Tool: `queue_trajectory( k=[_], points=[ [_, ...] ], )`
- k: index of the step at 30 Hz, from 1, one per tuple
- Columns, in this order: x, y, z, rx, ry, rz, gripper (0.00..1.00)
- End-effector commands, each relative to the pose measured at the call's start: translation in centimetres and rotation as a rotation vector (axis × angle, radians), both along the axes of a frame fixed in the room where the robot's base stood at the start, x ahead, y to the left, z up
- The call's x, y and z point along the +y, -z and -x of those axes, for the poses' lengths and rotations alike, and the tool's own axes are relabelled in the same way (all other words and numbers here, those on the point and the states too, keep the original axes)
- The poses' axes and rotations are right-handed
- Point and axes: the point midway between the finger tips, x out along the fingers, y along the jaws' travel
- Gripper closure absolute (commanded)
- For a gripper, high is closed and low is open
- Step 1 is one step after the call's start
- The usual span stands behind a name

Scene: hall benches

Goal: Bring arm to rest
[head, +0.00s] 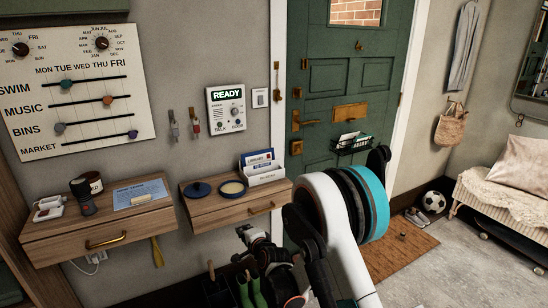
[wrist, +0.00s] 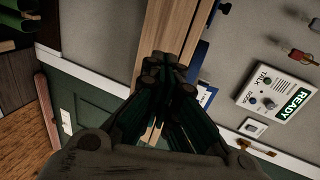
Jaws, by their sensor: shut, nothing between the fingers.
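My gripper (wrist: 165,70) is shut and empty in the wrist view, its dark fingertips together. It appears in front of the wooden shelf edge (wrist: 160,25); the gap between them is hard to judge. In the head view my white arm, with black and teal rings, fills the lower middle. My gripper's dark end seems to show low in front of the right drawer unit, partly hidden by my arm.
The right drawer unit (head: 215,215) holds a blue lid, a round dish and a letter holder (head: 264,172). The left drawer unit (head: 60,245) is beside it. Green boots (head: 250,290) stand low in front. An intercom (head: 226,108) hangs above.

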Motion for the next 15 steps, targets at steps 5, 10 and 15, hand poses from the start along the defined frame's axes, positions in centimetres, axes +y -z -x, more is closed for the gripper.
queue_trajectory(
  k=[5, 10, 15],
  points=[
    [-3.0, -5.1, 0.3, -0.011, -0.013, 0.117, 1.00],
    [-6.4, -10.0, 1.6, -0.020, -0.036, 0.252, 1.00],
    [-10.1, -14.3, 3.8, -0.024, -0.063, 0.383, 1.00]
  ],
)
